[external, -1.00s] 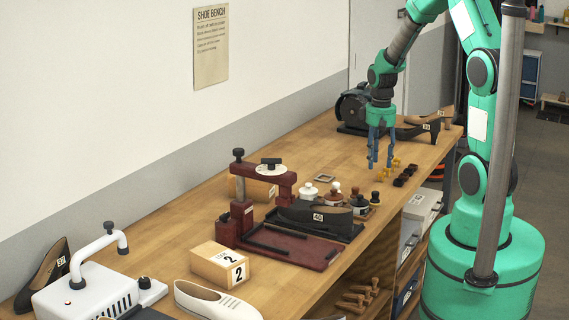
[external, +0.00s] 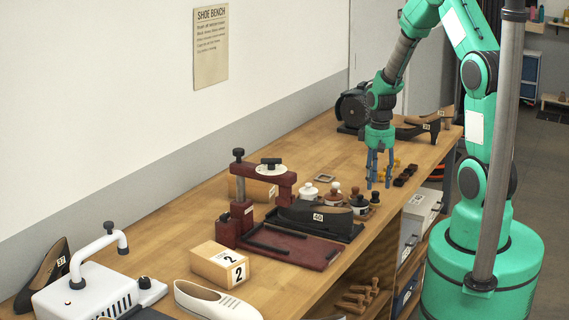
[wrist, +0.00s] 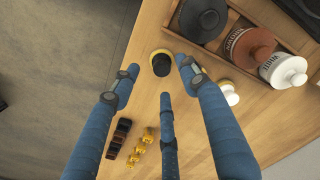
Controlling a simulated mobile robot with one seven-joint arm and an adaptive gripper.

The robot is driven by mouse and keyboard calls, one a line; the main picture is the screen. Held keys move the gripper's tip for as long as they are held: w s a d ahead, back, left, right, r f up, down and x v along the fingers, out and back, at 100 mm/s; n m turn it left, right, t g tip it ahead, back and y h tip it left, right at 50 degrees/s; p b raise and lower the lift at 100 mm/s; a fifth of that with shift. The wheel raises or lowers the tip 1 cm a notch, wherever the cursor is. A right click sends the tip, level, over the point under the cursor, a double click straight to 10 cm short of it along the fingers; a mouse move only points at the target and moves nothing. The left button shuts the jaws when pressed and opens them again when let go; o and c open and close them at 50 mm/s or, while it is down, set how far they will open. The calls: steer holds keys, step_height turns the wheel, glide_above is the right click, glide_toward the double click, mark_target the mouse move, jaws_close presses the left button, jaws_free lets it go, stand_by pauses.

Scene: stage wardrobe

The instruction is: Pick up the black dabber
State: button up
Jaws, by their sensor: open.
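The black dabber (wrist: 161,64) stands on the wooden bench with a black top and a yellowish rim around its base. In the external view the black dabber (external: 375,197) is at the bench's front edge, just right of the polish jars. My gripper (wrist: 160,78) is open and empty, its blue fingers spread around the near side of the dabber in the wrist view. In the external view my gripper (external: 379,185) points down just above and beside the dabber. I see no finger touching it.
A wooden tray of jars (wrist: 247,22) lies close on the right in the wrist view, with a white-topped dabber (wrist: 229,92) beside it. Dark blocks (wrist: 118,138) and yellow pieces (wrist: 138,149) lie behind the fingers. The bench edge is close on the left.

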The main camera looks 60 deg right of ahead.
mark_target(376, 192)
steer(key=shift+f, duration=0.6)
steer(key=shift+f, duration=0.15)
steer(key=shift+w+f+b, duration=0.2)
steer(key=shift+f+b, duration=0.4)
steer(key=shift+f, duration=1.85)
steer(key=c, duration=0.7)
